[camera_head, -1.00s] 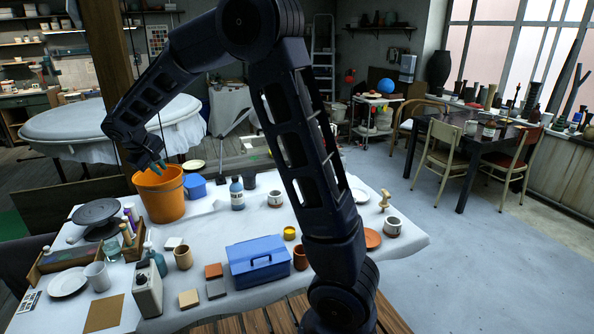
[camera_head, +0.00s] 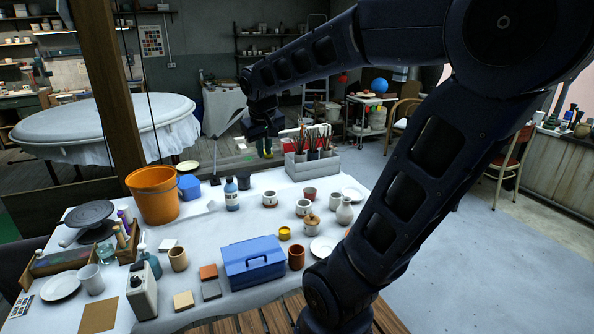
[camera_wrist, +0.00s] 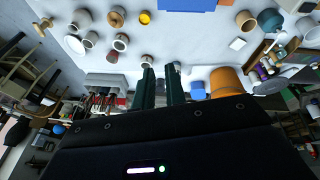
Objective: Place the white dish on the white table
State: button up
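The white table (camera_head: 206,225) is covered in pale cloth and carries many items. Several white dishes are in view: one at the front left (camera_head: 60,286), one at the front right beside my arm (camera_head: 323,248), partly hidden, and one at the back right (camera_head: 352,194). I cannot tell which is the task's dish. A white dish also shows in the wrist view (camera_wrist: 73,45). My gripper (camera_head: 264,152) is above the table's back edge, left of the brush caddy and away from these dishes. In the wrist view its two dark fingers (camera_wrist: 161,82) are apart, with nothing seen held.
A brush caddy (camera_head: 312,164) stands beside my gripper. Mugs, a vase (camera_head: 344,210) and a lidded jar (camera_head: 310,225) crowd the right. A blue toolbox (camera_head: 253,262) and orange bucket (camera_head: 156,195) stand further left. Bare cloth lies in the table's middle.

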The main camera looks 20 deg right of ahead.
jog(key=s+d+f+m, duration=0.1)
jog(key=s+d, duration=0.1)
jog(key=s, duration=0.3)
jog(key=s+d+f+m+t+y, duration=0.1)
jog(key=s+d, duration=0.2)
jog(key=s, duration=0.3)
jog(key=shift+s+d+f+m, duration=0.15)
jog(key=shift+s+f+m, duration=0.15)
jog(key=shift+f, duration=0.1)
